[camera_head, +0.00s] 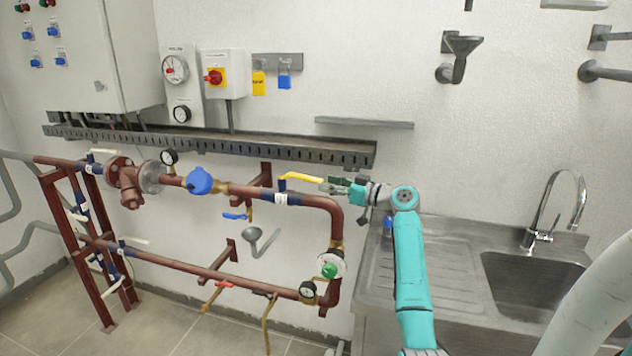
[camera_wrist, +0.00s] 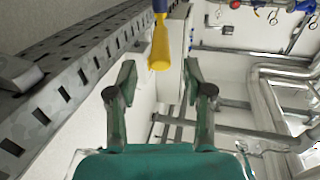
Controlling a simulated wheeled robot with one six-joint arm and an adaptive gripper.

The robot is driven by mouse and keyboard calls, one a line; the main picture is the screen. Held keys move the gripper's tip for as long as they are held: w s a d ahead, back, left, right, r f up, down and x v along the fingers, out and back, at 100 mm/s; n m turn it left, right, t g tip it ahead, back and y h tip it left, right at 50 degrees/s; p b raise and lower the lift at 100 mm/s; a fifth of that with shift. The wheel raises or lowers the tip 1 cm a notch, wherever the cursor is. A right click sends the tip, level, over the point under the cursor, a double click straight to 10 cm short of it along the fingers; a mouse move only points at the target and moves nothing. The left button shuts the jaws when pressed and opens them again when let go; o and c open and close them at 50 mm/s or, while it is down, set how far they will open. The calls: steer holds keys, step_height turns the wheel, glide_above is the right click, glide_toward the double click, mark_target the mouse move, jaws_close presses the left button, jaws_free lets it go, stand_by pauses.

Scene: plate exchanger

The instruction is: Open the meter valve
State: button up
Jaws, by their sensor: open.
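A valve with a yellow lever handle (camera_head: 303,178) sits on the brown upper pipe, to the right of the blue round meter (camera_head: 200,181). The lever lies roughly along the pipe, its free end pointing right. My gripper (camera_head: 328,187) is at the right of that free end, above the pipe bend. In the wrist view, the yellow handle (camera_wrist: 160,52) shows ahead, between the lines of the two open fingers (camera_wrist: 158,80). Its free end is close to the fingertips. The fingers are apart and hold nothing. I cannot tell whether they touch the handle.
A perforated grey cable tray (camera_head: 220,149) runs along the wall above the pipe. A lower brown pipe (camera_head: 200,270) carries a gauge (camera_head: 308,291) and a green-capped fitting (camera_head: 329,268). A steel sink counter (camera_head: 440,262) stands at right, beneath my arm.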

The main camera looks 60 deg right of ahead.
steer(key=shift+s+d, duration=0.15)
steer(key=shift+s, duration=1.4)
steer(key=c, duration=0.4)
steer(key=w+a+f+n+h, duration=0.1)
steer(key=w+a+f, duration=0.1)
steer(key=w+a+f+g+h, duration=0.1)
steer(key=w+a+f, duration=0.1)
steer(key=shift+a+f+n+g+h, duration=0.1)
steer(key=shift+a+n+g+h, duration=0.05)
steer(key=shift+n+g+h, duration=0.2)
jaws_close()
steer(key=s+a+r+n+g+h, duration=0.1)
steer(key=a+r+n+h, duration=0.1)
steer(key=a+n+h, duration=0.25)
steer(key=s+a+r+n+g+h, duration=0.2)
steer(key=a+n+h, duration=0.1)
steer(key=a+h, duration=0.3)
glide_toward(303, 180)
steer(key=shift+t, duration=0.25)
steer(key=x, duration=0.5)
steer(key=shift+w+a, duration=0.2)
steer(key=shift+w, duration=0.15)
steer(key=shift+w+d, duration=0.1)
steer(key=shift+d, duration=0.55)
